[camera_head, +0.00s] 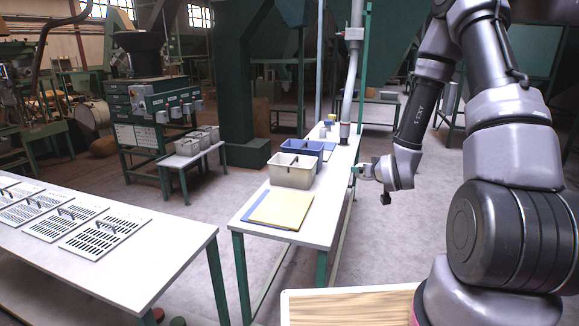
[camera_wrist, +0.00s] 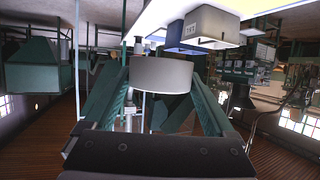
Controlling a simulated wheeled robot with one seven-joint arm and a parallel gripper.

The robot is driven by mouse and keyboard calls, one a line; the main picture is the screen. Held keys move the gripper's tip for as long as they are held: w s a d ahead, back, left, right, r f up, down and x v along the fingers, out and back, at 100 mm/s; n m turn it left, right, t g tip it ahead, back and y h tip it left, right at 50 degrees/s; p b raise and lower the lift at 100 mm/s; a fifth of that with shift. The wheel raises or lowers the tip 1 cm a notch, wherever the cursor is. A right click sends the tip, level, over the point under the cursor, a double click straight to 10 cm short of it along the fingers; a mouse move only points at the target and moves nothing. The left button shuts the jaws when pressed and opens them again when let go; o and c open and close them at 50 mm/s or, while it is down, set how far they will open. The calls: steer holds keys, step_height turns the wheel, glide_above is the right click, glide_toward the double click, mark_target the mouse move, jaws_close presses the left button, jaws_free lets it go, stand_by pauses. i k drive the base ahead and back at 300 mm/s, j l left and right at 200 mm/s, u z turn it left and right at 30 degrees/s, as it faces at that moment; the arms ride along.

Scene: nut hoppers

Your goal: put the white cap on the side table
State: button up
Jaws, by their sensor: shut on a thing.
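My gripper (camera_head: 358,171) is shut on the white cap, a pale, short, wide cylinder (camera_wrist: 161,74) between the two green fingers in the wrist view. In the head view the cap is too small to make out clearly. My gripper is beside the right edge of the long white table (camera_head: 240,217), near the height of its top. The wrist view is upside down and shows the crates on that table beyond the cap. No label shows which surface is the side table; a small low table (camera_head: 173,163) stands at the back left.
A grey crate (camera_head: 291,172), a blue crate (camera_head: 303,148) and a yellow sheet (camera_head: 281,208) lie on the long table. Slotted panels (camera_head: 104,233) lie on the left table. A white-rimmed wooden surface (camera_head: 350,307) is at the bottom. Open floor lies right.

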mark_target(339, 156)
steer(key=i+l, duration=0.2)
steer(key=l, duration=0.15)
steer(key=i+l+u, duration=0.1)
steer(key=i+l, duration=0.35)
steer(key=l, duration=0.25)
steer(key=i+l+u, duration=0.1)
steer(key=l, duration=0.25)
steer(key=i+l+u, duration=0.1)
steer(key=i+l, duration=0.4)
steer(key=l, duration=0.25)
steer(key=i+l+u, duration=0.1)
steer(key=i+l, duration=0.5)
steer(key=l, duration=0.25)
steer(key=i+l+u, duration=0.15)
steer(key=i+l, duration=0.15)
steer(key=l, duration=0.15)
steer(key=i+l, duration=0.15)
steer(key=i, duration=0.2)
steer(key=i+l, duration=0.1)
steer(key=i, duration=0.25)
